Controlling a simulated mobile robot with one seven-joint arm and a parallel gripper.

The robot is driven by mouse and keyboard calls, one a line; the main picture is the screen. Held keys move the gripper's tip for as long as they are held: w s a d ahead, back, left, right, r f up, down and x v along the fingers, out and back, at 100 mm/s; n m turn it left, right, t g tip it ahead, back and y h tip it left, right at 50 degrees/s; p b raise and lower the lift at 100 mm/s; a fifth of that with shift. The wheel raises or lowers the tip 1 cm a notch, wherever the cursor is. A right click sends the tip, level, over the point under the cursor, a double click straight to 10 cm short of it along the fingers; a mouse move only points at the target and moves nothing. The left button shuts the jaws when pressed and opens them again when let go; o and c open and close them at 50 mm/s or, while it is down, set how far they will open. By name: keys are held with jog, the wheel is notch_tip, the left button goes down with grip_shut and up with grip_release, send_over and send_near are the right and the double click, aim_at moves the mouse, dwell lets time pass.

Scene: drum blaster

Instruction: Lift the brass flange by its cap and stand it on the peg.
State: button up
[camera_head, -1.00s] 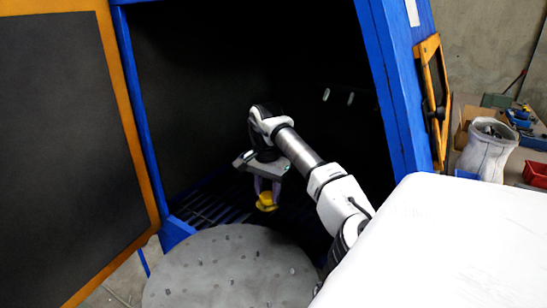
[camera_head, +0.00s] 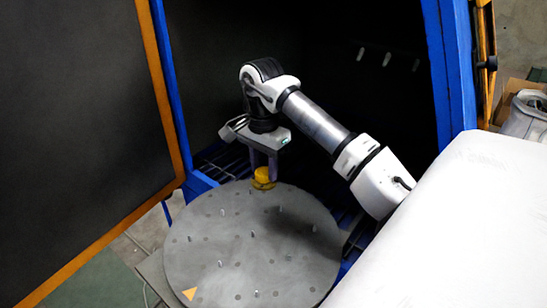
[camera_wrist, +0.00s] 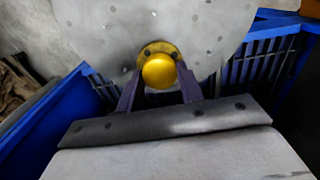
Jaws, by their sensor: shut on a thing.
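The brass flange (camera_head: 263,179) is yellow, with a round cap that faces the camera in the wrist view (camera_wrist: 159,71) and a wider rim with holes behind it. My gripper (camera_head: 264,168) is shut on the cap, with one purple-grey finger on each side. The flange is at the back edge of the round grey turntable (camera_head: 240,262); I cannot tell whether it touches the surface. Several short pegs (camera_head: 281,211) stand up from the turntable among dark holes. The underside of the flange is hidden.
Slatted bars (camera_head: 222,160) lie behind the turntable. A white surface (camera_head: 450,220) fills the right foreground.

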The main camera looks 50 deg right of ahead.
send_over(253, 231)
notch_tip(253, 231, down, 12)
jog(key=b, duration=0.7)
jog(key=shift+w+f+b, duration=0.1)
jog(key=shift+f+b, duration=0.15)
jog(key=shift+b, duration=0.15)
jog(key=shift+f+b, duration=0.65)
jog(key=shift+b, duration=0.1)
jog(key=shift+f+b, duration=0.55)
jog(key=shift+b, duration=0.1)
jog(key=o, duration=1.4)
jog(key=shift+c, duration=0.2)
jog(key=shift+r, duration=0.1)
notch_tip(253, 231, up, 12)
jog(key=p, duration=0.6)
jog(key=shift+p, duration=0.35)
